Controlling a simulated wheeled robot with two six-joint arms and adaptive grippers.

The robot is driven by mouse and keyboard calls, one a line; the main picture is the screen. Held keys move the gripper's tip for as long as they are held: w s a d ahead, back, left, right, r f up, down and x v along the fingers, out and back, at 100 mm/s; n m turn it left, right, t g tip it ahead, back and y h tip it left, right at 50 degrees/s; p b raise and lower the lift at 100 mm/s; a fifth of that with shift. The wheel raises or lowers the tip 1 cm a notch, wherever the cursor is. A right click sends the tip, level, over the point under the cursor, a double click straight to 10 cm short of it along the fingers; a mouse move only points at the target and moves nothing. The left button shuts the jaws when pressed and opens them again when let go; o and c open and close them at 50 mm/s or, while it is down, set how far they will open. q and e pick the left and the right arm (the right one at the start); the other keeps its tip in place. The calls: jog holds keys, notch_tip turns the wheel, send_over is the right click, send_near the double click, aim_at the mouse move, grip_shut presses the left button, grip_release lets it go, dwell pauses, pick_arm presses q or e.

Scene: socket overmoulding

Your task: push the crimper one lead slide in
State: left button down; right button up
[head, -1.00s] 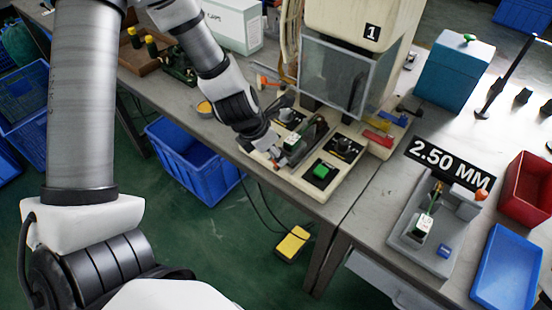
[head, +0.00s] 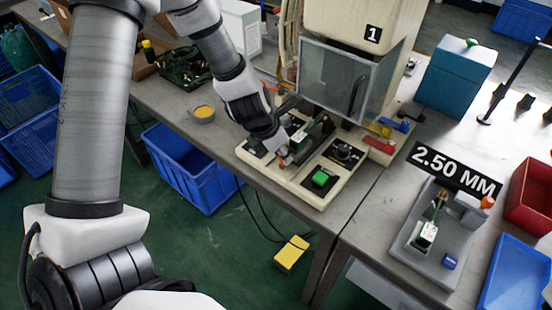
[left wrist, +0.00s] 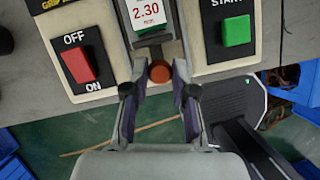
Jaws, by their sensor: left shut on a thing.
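Crimper one (head: 345,25) is the cream machine marked 1, with a clear guard (head: 335,80) over its front. Its lead slide (head: 300,138) lies on the cream base in front of the guard. In the left wrist view the slide's 2.30 label (left wrist: 148,13) shows at the top, with a round orange-brown knob (left wrist: 159,72) below it. My left gripper (head: 282,158) is at the slide's near end. In the left wrist view its fingers (left wrist: 157,76) are on both sides of the knob, shut on it. The slide's inner end is hidden. My right gripper is not in view.
A red off switch (left wrist: 77,66) and a green start button (left wrist: 236,31) flank the slide. A grey fixture (head: 425,262) marked 2.50 MM stands on the right table, near a blue tray (head: 512,280). A yellow foot pedal (head: 291,254) is on the floor.

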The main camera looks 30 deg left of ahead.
aim_at(298, 137)
pick_arm(q)
jog(key=w, duration=0.6)
jog(key=shift+w+d+p, duration=0.2)
jog(key=shift+d+p, duration=0.1)
jog(key=shift+p, duration=0.1)
jog(key=shift+w, duration=0.15)
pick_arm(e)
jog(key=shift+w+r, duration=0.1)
pick_arm(q)
jog(key=c, duration=1.1)
grip_release()
jog(key=shift+o, duration=0.8)
jog(key=shift+w+f, duration=0.1)
jog(key=shift+w, duration=0.1)
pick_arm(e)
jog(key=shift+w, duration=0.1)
pick_arm(q)
jog(key=shift+s, duration=0.1)
